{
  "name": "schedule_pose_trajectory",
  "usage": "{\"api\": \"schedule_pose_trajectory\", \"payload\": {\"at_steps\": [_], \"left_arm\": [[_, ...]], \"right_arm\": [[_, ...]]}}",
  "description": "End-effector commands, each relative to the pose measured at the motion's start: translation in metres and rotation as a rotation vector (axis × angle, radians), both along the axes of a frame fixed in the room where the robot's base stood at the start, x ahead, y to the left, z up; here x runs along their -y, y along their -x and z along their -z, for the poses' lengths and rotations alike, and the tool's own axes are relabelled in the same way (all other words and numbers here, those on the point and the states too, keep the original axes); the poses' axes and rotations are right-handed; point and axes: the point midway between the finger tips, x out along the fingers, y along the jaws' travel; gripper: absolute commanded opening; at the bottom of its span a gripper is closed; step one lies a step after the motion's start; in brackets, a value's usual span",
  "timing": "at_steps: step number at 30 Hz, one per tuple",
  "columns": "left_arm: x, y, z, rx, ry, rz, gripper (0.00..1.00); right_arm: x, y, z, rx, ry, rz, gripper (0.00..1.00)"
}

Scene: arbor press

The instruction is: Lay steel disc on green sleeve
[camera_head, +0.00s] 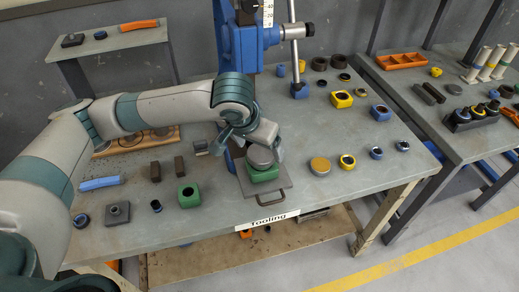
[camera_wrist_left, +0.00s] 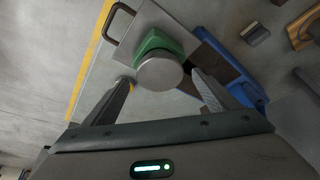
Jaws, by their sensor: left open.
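The steel disc (camera_head: 261,157) is a round grey plate. It appears to lie flat on top of the green sleeve (camera_head: 263,175), which stands on a grey plate with a handle at the table's front edge. In the left wrist view the disc (camera_wrist_left: 158,73) covers part of the sleeve (camera_wrist_left: 157,43). My left gripper (camera_head: 262,137) is just above and behind the disc. In the wrist view its two fingers (camera_wrist_left: 162,80) are spread wide, one on each side of the disc, with gaps showing. My right gripper is in neither view.
The blue press (camera_head: 242,45) stands behind the plate (camera_head: 283,192). A second green sleeve (camera_head: 188,196) and dark blocks are to the left. A second bench stands at far right.

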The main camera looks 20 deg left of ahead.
Motion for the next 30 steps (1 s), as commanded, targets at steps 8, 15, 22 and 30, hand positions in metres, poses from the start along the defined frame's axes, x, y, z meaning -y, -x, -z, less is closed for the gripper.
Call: {"api": "schedule_pose_trajectory", "payload": {"at_steps": [8,15,22,30], "left_arm": [[-0.003,0.017,-0.042,0.006,0.000,0.003,0.81],[-0.006,0.032,-0.078,0.004,0.001,0.000,0.81],[-0.008,0.039,-0.094,0.002,-0.001,0.001,0.81],[-0.008,0.039,-0.095,0.001,-0.001,0.000,0.81]], "right_arm": [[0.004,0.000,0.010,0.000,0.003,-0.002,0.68],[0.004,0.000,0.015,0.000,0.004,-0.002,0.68],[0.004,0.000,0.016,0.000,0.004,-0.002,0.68],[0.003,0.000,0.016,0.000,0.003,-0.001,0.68]]}}
